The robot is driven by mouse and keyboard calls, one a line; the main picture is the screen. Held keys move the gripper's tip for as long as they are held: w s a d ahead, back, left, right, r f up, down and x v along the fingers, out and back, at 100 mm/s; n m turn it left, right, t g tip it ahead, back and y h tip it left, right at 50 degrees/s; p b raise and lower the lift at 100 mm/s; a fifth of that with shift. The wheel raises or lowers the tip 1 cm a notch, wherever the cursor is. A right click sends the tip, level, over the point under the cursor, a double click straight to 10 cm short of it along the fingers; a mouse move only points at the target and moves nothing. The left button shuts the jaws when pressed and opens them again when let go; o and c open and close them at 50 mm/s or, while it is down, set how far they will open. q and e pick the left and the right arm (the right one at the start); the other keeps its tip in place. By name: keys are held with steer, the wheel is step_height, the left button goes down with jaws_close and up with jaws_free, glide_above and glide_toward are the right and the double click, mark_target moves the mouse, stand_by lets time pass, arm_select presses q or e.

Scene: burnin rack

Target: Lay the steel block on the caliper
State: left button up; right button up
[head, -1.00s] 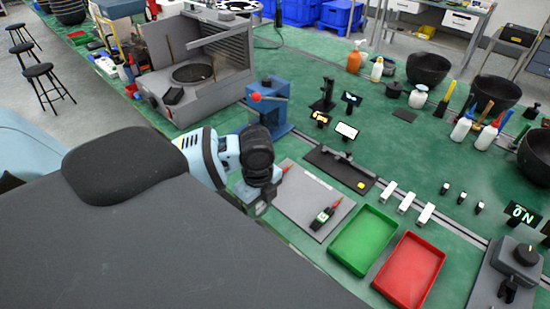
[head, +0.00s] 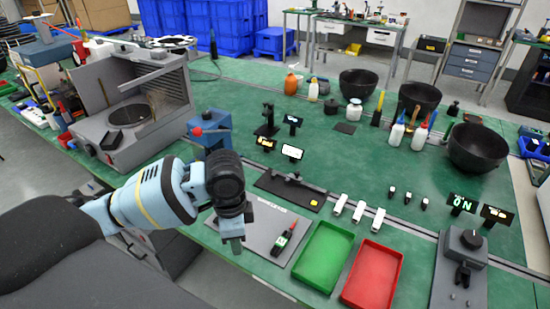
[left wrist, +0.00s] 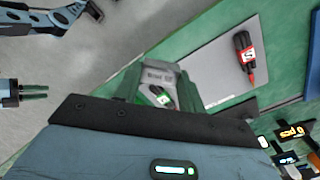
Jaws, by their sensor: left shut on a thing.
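My left gripper (head: 232,240) points down over the left edge of the grey mat, above the bench. In the left wrist view its fingers (left wrist: 160,90) are shut on a grey block with dark lettering and a green mark, which I take as the steel block (left wrist: 160,73). In the head view the block is mostly hidden by the gripper. A grey bar on a dark plate, probably the caliper (head: 290,182), lies beyond the mat, apart from the gripper. My right gripper (left wrist: 35,92) shows small at the left edge of the left wrist view; its opening is unclear.
A red-tipped tool (head: 284,240) lies on the grey mat (head: 262,222). A green tray (head: 325,258) and a red tray (head: 373,276) stand to the right. White blocks (head: 358,211) and small displays (head: 292,152) stand beyond. A blue press (head: 211,130) stands behind the gripper.

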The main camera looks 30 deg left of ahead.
arm_select(q)
steer(key=w+d+r+n, duration=0.2)
steer(key=d+r+n, duration=0.4)
steer(key=n, duration=0.4)
steer(key=shift+r+n, duration=0.2)
steer(key=shift+n, duration=0.1)
steer(key=shift+w+a, duration=0.1)
steer(key=shift+w, duration=0.15)
